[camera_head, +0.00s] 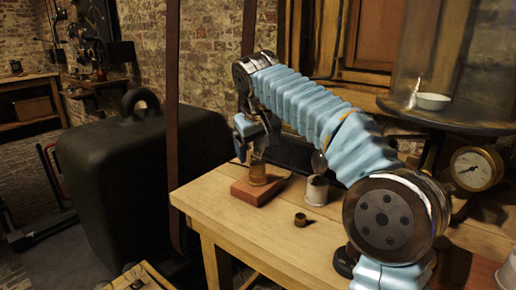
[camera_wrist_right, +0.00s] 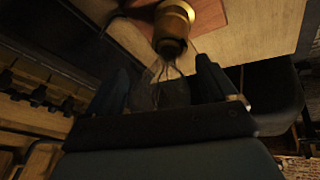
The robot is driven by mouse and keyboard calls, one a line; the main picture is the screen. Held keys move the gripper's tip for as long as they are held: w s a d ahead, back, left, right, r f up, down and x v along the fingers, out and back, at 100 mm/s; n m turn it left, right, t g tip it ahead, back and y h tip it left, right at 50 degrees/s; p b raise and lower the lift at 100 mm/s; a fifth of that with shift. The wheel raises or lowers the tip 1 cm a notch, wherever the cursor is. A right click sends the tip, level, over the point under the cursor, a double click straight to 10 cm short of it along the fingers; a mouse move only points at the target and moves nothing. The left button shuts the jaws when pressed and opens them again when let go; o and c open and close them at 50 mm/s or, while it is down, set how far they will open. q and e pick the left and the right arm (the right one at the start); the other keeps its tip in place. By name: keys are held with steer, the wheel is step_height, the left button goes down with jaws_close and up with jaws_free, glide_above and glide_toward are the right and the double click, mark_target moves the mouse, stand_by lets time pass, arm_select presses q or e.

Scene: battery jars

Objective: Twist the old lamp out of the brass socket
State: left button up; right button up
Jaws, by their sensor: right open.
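The brass socket (camera_head: 257,174) stands upright on a red-brown wooden block (camera_head: 241,193) near the table's left end. It also shows at the top of the right wrist view (camera_wrist_right: 174,17). The old lamp (camera_wrist_right: 168,76) is a dim clear glass bulb with thin wires inside, still at the socket's mouth. My right gripper (camera_head: 249,137) is above the socket. In the wrist view its two fingers (camera_wrist_right: 166,88) are open, one on each side of the lamp's glass, with a gap visible. The lamp is barely visible in the head view. My left gripper is in neither view.
A white cup (camera_head: 316,191) with something standing in it is right of the block, under my right forearm. A small brass cup (camera_head: 300,219) stands in front. A brass gauge (camera_head: 476,170) and a round stand (camera_head: 448,118) are at right. The table's front left is bare.

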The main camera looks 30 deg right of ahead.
steer(key=c, duration=1.2)
steer(key=shift+o, duration=0.2)
steer(key=n, duration=0.2)
steer(key=n+y+p, duration=0.1)
steer(key=shift+r+n+t+y+p, duration=0.15)
steer(key=shift+n+t+y+p, duration=0.15)
steer(key=shift+n, duration=0.1)
steer(key=n, duration=0.1)
steer(key=n+y, duration=0.1)
steer(key=shift+w+a+n, duration=0.1)
steer(key=shift+a+n, duration=0.1)
steer(key=shift+n, duration=0.2)
steer(key=n+y, duration=0.1)
steer(key=n, duration=0.2)
steer(key=shift+f+y, duration=0.2)
steer(key=shift+y, duration=0.2)
steer(key=shift+a+n+y, duration=0.15)
steer(key=shift+n+y, duration=0.45)
steer(key=shift+n, duration=1.1)
